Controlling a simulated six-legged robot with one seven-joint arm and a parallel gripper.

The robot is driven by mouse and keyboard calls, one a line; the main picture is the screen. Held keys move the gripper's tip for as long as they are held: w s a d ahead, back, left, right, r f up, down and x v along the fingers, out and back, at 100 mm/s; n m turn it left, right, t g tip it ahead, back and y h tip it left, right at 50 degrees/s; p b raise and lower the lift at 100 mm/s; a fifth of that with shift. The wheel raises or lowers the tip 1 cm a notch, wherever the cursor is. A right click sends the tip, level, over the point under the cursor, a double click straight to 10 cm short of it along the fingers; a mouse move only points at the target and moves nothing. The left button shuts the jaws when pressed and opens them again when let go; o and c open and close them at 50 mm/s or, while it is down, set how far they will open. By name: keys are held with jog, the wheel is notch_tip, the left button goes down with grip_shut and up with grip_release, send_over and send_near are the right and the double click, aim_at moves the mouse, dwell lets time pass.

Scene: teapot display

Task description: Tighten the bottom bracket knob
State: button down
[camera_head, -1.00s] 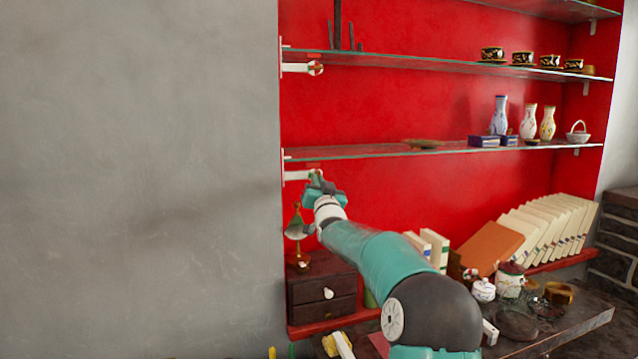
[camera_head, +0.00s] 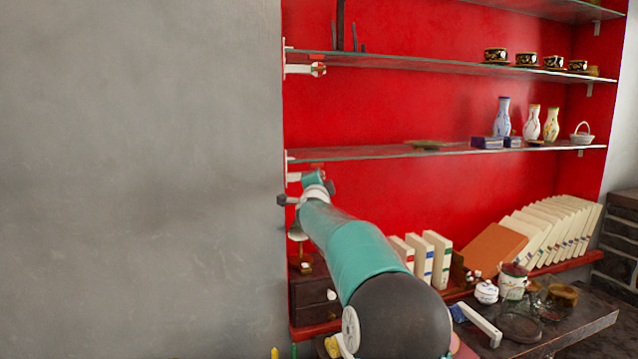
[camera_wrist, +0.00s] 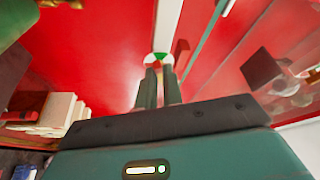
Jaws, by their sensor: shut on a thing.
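The bottom bracket (camera_head: 293,177) is a white arm under the left end of the lower glass shelf (camera_head: 380,151). Its knob is hidden behind my gripper in the head view. In the wrist view the knob (camera_wrist: 158,59) is round, with white, green and red parts, at the fingertips. My gripper (camera_wrist: 160,76) is shut on this knob, its two dark fingers close together. In the head view my gripper (camera_head: 312,178) is at the bracket's end, partly hidden by my own wrist.
An upper bracket with a similar knob (camera_head: 318,69) holds the glass shelf above. Vases (camera_head: 501,117) and small boxes stand on the lower shelf. A small dark drawer chest (camera_head: 314,295) and books (camera_head: 437,258) are below. The grey wall (camera_head: 140,180) at left is bare.

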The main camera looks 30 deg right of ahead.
jog(key=shift+r+m+g+y, duration=0.2)
jog(key=shift+m+g, duration=0.1)
jog(key=shift+m, duration=0.45)
jog(key=shift+r+m+g+y, duration=0.1)
jog(key=shift+r+m+g, duration=0.15)
jog(key=shift+m, duration=0.5)
jog(key=c, duration=1.7)
grip_release()
jog(key=shift+f, duration=0.1)
jog(key=shift+o, duration=0.8)
jog(key=shift+w+d+f, duration=0.1)
jog(key=shift+w+f, duration=0.1)
jog(key=v, duration=1.4)
jog(key=shift+s+r, duration=0.1)
